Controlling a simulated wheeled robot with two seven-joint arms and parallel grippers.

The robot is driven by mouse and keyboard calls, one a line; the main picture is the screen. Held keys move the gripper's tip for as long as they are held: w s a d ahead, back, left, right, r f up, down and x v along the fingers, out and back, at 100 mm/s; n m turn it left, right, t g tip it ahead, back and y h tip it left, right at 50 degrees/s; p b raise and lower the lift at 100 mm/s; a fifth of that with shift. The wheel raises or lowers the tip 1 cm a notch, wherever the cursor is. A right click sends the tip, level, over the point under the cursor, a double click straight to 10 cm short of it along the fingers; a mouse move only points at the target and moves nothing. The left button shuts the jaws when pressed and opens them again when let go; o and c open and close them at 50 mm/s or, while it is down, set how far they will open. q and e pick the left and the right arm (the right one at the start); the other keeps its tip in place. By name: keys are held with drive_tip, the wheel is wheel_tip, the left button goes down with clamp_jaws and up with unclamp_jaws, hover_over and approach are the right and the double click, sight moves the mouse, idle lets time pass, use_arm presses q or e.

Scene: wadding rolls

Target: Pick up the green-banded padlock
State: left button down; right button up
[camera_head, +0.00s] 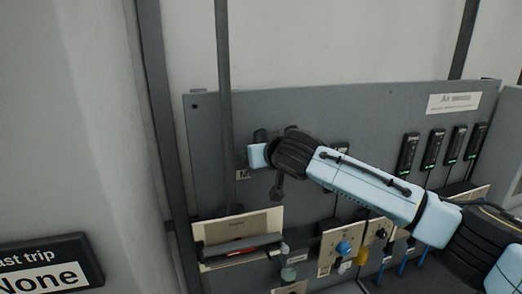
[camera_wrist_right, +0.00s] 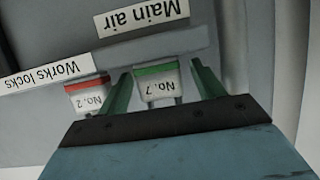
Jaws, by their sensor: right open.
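The green-banded padlock (camera_wrist_right: 157,83) has a pale body marked "No. 7", upside down in the right wrist view. My right gripper (camera_wrist_right: 161,68) is open, with one finger on each side of this padlock; a gap shows at both sides, wider on the right. A red-banded padlock (camera_wrist_right: 89,95) marked "No. 2" hangs just left of the left finger. In the head view my right arm reaches in from the right to the grey board, and the wrist hides the padlocks. My left gripper is not in view.
The wrist view shows a "Works locks" label (camera_wrist_right: 46,77) and a "Main air" label (camera_wrist_right: 145,17). In the head view the grey board (camera_head: 330,110) carries several black devices (camera_head: 408,152) at right. A document holder (camera_head: 238,236) and a blue knob (camera_head: 343,248) are below the arm.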

drive_tip(key=c, duration=1.2)
drive_tip(key=shift+o, duration=0.2)
wheel_tip(320, 180, up, 10)
drive_tip(key=shift+b, duration=0.95)
